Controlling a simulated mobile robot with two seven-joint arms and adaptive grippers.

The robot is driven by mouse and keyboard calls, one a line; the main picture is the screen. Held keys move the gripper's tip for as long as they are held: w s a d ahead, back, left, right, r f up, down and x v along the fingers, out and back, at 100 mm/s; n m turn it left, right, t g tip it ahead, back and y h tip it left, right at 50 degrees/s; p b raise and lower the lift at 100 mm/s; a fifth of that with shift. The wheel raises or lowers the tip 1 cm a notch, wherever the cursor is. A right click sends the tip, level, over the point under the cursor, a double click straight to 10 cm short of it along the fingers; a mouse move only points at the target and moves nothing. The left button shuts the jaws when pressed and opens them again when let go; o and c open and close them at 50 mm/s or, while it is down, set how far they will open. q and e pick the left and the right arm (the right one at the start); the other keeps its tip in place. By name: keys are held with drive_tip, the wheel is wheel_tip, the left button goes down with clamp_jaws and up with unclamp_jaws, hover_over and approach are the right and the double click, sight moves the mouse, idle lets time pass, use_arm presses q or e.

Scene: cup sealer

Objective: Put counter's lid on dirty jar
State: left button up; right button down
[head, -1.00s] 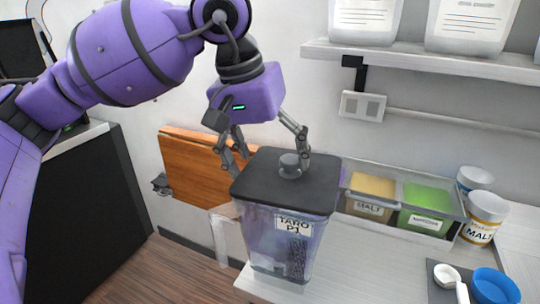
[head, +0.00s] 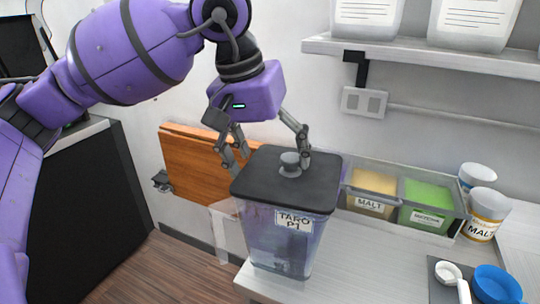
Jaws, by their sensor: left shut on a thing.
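The dark lid (head: 262,187) with a grey knob (head: 290,164) lies across the top of a clear, purple-tinted jar (head: 272,245). The jar stands upright near the counter's left edge, with a label reading TARO P1. I cannot tell whether the lid is fully seated on the rim. My left gripper (head: 268,158) reaches down from above and is shut on the lid. One finger is beside the knob on its right; the other is at the lid's far left edge, its tip partly hidden. My right gripper is not in view.
Clear containers labelled MALT (head: 371,192) and with green contents (head: 427,203) stand to the right, beside white tubs (head: 485,212). A scoop (head: 448,272) and blue cup (head: 496,285) are at the front right. A shelf (head: 420,62) hangs above. A brown wooden panel (head: 192,172) is behind left.

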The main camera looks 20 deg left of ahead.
use_arm(q)
drive_tip(key=o, duration=0.9)
drive_tip(key=shift+o, duration=1.3)
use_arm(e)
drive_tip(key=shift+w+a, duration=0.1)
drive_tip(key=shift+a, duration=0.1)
use_arm(q)
drive_tip(key=shift+r+p, duration=0.55)
drive_tip(key=shift+r, duration=0.9)
drive_tip(key=shift+r+p, duration=0.7)
drive_tip(key=shift+r, duration=1.35)
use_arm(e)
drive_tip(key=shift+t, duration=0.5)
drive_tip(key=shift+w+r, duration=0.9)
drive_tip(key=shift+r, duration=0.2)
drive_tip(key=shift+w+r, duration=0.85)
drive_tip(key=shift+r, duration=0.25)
